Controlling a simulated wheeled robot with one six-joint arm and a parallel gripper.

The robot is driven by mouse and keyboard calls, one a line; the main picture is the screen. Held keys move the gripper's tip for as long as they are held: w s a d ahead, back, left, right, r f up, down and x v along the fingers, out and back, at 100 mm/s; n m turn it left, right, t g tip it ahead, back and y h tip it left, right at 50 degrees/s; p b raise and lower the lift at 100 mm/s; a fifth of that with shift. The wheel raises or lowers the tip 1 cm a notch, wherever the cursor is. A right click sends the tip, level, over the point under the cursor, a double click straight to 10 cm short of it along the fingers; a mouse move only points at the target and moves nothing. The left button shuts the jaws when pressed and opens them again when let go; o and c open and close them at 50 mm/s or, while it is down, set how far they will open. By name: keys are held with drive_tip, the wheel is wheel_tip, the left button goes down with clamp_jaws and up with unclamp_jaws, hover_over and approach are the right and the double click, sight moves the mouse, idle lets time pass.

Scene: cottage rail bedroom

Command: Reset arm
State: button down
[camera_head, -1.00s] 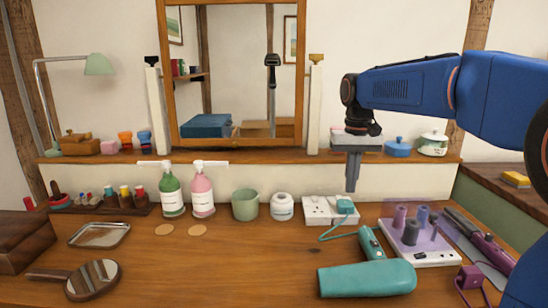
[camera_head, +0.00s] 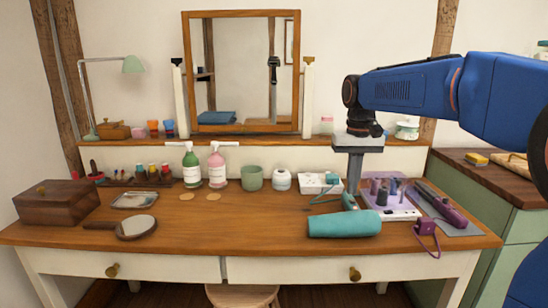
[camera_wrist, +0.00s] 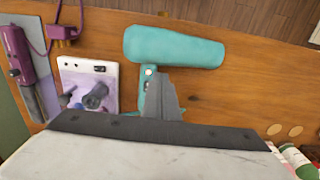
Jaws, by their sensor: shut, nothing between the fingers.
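My blue arm reaches in from the right in the head view. My gripper (camera_head: 354,191) points straight down above the right part of the dressing table (camera_head: 190,233). Its fingers are together with nothing between them. In the wrist view the shut fingers (camera_wrist: 163,94) show as a grey wedge over the handle of a teal hair dryer (camera_wrist: 172,47). The hair dryer also lies in front of the gripper in the head view (camera_head: 344,223). I cannot tell how high the fingertips are above the handle.
Bottles (camera_head: 216,167), a green cup (camera_head: 252,178) and a white jar (camera_head: 281,180) stand left. The table's front middle is clear.

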drive_tip(key=shift+s+d, duration=0.25)
drive_tip(key=shift+s, duration=0.4)
drive_tip(key=shift+s+d, duration=0.2)
drive_tip(key=shift+s, duration=0.4)
drive_tip(key=s+d+f+t, duration=0.1)
drive_tip(key=s+d+f, duration=0.1)
drive_tip(key=s+f, duration=0.3)
drive_tip(key=s+d+f+t, duration=0.2)
drive_tip(key=s+f, duration=0.2)
drive_tip(key=s, duration=1)
drive_tip(key=s+d+f+t, duration=0.1)
drive_tip(key=s+d+f, duration=0.1)
drive_tip(key=s+f, duration=0.3)
drive_tip(key=s, duration=0.4)
drive_tip(key=shift+s+f+t, duration=0.15)
drive_tip(key=shift+f+t, duration=0.2)
drive_tip(key=shift+t, duration=0.05)
drive_tip(key=shift+r, duration=0.1)
